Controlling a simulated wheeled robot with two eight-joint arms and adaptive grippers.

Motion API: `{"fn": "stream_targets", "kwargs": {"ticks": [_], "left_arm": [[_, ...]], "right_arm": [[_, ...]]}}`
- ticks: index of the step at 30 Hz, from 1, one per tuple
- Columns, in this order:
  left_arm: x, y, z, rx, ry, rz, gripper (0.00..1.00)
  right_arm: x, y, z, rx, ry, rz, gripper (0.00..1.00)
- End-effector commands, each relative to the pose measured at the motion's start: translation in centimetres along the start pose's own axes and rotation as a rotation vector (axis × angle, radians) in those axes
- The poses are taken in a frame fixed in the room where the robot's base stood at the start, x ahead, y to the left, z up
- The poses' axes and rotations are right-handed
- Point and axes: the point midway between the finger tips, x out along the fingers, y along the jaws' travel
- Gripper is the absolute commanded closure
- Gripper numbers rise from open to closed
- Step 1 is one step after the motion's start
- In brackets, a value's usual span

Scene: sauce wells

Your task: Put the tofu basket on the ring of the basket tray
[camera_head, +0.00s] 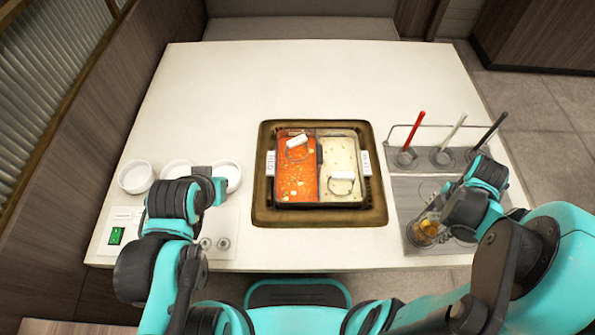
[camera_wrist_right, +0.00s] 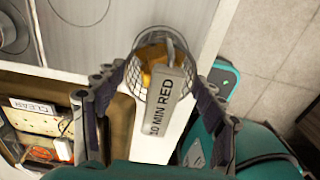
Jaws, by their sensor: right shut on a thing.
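The tofu basket (camera_head: 425,231) is a round wire mesh basket with yellow-brown cubes inside. In the right wrist view the basket (camera_wrist_right: 152,72) hangs between the fingers, with a grey handle tag (camera_wrist_right: 168,102) reading "10 MIN RED". My right gripper (camera_head: 444,212) is shut on the basket at the right of the table. The grey basket tray (camera_head: 408,190) lies at and behind the basket; its ring marks (camera_wrist_right: 82,8) show at the upper left of the wrist view. Contact between basket and tray cannot be told. My left gripper (camera_head: 213,187) is near the white bowls, its fingers unclear.
A two-part pot (camera_head: 262,205) with red and pale broth stands mid-table, a white-handled basket in each half. Red, white and black-handled utensils (camera_head: 447,140) stand in a rack at the back right. White bowls (camera_head: 136,177) are at left. The far table is clear.

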Motion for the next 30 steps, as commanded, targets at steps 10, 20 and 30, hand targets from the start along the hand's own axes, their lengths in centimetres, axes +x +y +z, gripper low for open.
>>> {"fn": "stream_targets", "kwargs": {"ticks": [10,20,30], "left_arm": [[0.11,0.00,0.08,0.000,0.000,0.000,1.00],[0.10,0.00,0.08,0.000,0.000,0.000,1.00],[0.10,0.00,0.07,0.000,0.000,0.000,1.00]], "right_arm": [[0.18,-0.03,-0.03,0.000,0.000,0.000,0.19],[0.15,-0.01,-0.01,0.000,0.000,0.000,0.03],[0.13,0.00,0.00,0.000,0.000,0.000,0.00]]}}
